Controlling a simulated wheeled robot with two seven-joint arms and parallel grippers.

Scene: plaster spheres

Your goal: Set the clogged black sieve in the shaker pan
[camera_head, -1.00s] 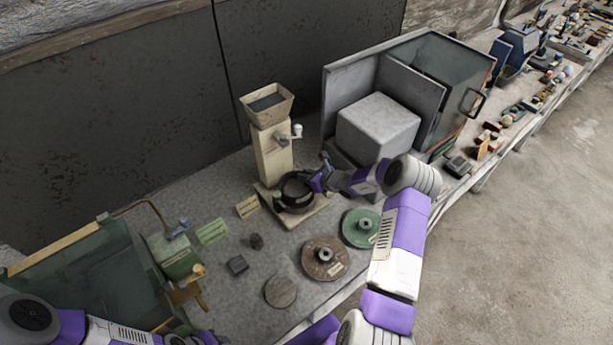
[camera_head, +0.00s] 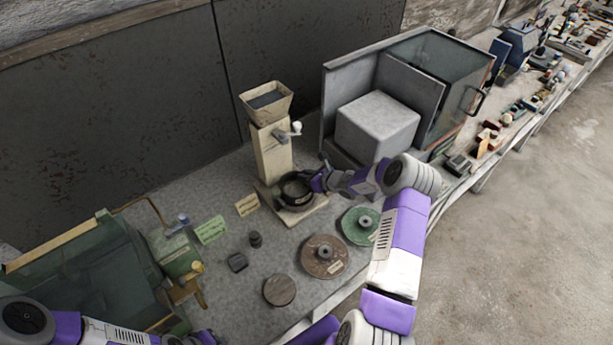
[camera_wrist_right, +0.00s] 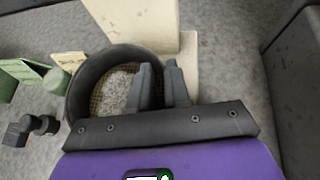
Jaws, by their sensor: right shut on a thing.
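The black sieve (camera_head: 295,190) is a dark round ring at the beige machine's base. In the right wrist view the sieve (camera_wrist_right: 92,78) shows a tan mesh with pale grains clogging it. My right gripper (camera_head: 318,181) is shut on the sieve's rim at its right side. In the right wrist view the fingers (camera_wrist_right: 161,75) straddle the rim, one inside the ring and one outside. I cannot make out the shaker pan apart from the beige base (camera_head: 316,206), and whether the sieve touches anything below is hidden. My left arm enters at bottom left; its gripper is out of view.
The hopper machine (camera_head: 272,153) rises behind the sieve. A grey cabinet with a pale block (camera_head: 377,125) stands right. A green disc (camera_head: 360,225), a brown disc (camera_head: 325,257) and a dark round plate (camera_head: 279,290) lie in front. A green glass case (camera_head: 95,270) is left.

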